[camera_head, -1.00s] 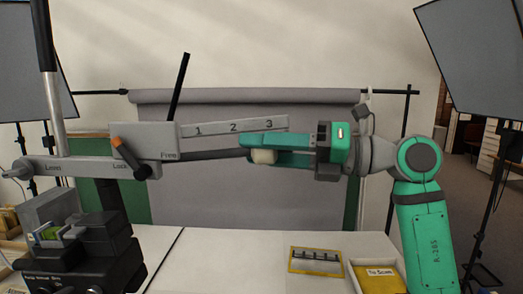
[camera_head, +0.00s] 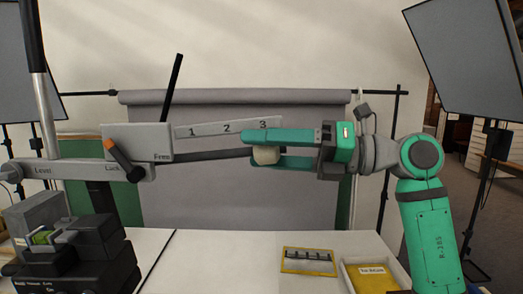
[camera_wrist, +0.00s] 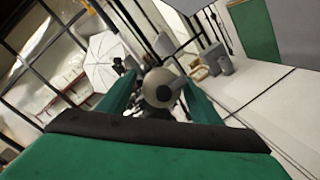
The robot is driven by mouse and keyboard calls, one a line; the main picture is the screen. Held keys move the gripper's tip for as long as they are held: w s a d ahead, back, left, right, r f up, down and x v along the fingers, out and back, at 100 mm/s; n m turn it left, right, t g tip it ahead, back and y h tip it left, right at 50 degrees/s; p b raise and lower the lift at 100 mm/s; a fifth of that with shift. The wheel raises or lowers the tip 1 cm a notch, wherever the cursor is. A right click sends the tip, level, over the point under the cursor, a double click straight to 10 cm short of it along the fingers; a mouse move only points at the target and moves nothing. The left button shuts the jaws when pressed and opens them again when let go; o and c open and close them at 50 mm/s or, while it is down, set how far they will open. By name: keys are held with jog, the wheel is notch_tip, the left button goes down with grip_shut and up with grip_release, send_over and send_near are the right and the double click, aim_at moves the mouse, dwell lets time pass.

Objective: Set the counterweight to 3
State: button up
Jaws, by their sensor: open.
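The counterweight (camera_head: 265,155) is a pale rounded piece on the dark rod, below the figure 3 of the grey scale plate (camera_head: 212,129), which is marked 1, 2, 3. My gripper (camera_head: 250,149) is open, with one green finger above the counterweight and one below. The upper finger covers part of the plate's right end. In the wrist view the rounded counterweight (camera_wrist: 160,88) sits between the two fingers; contact cannot be told. The orange-handled lever (camera_head: 122,156) sits tilted on the grey housing (camera_head: 140,140), near the words Lock and Free.
A black rod (camera_head: 174,88) rises from the housing. A dark apparatus (camera_head: 75,255) stands at lower left. A yellow-edged card (camera_head: 309,261) and a tray with a yellow folder (camera_head: 372,277) lie on the white table (camera_head: 215,265). Lamp panels (camera_head: 468,55) flank the scene.

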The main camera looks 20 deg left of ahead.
jog(key=w+d, duration=0.1)
jog(key=d, duration=0.9)
jog(key=shift+d, duration=0.25)
